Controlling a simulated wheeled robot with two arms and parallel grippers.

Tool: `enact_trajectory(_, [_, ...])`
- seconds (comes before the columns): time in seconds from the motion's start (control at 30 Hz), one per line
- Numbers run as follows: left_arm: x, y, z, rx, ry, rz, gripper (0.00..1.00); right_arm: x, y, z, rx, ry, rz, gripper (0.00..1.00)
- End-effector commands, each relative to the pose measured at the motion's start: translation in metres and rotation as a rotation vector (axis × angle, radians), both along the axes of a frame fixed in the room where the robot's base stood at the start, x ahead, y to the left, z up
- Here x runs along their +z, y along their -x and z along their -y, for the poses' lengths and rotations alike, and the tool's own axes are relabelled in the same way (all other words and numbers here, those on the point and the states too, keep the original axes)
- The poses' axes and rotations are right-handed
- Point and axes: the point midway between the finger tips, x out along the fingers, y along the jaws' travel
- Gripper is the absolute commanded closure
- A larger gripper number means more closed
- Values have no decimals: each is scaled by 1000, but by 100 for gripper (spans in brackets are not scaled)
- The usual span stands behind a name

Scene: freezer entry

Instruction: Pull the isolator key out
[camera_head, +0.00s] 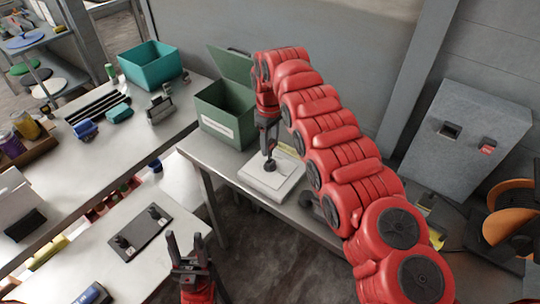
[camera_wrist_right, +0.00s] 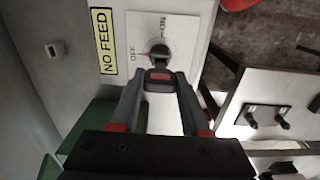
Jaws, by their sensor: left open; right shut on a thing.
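The isolator is a pale box (camera_head: 272,182) on the grey bench. Its face (camera_wrist_right: 180,22) shows OFF and ON marks in the right wrist view, with a round dark switch (camera_wrist_right: 160,50) between them. My right gripper (camera_head: 268,148) points down at the switch and is shut on the isolator key. In the right wrist view its fingertips (camera_wrist_right: 160,76) meet right at the switch. The fingers hide most of the key, and I cannot tell how deep it sits. My left gripper (camera_head: 185,240) is open and empty, low at the front, away from the box.
A yellow NO FEED label (camera_wrist_right: 103,41) is beside the switch. An open green box (camera_head: 222,112) stands close left of the isolator. A grey cabinet (camera_head: 470,125) stands at the right. A dark plate with two knobs (camera_head: 140,232) lies on the front-left table. Floor shows between the tables.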

Motion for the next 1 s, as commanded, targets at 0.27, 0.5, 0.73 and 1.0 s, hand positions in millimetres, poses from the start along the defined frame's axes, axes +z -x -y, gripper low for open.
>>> enact_trajectory(0.27, [6,0,0,0,0,0,50,17,1,0,1,1,-1,100])
enact_trajectory(0.5, [15,0,0,0,0,0,50,31,0,-1,2,0,0,100])
enact_trajectory(0.73, [22,0,0,0,0,0,50,42,0,0,0,0,1,100])
enact_trajectory(1.0, [21,0,0,0,0,0,50,42,0,0,0,0,0,100])
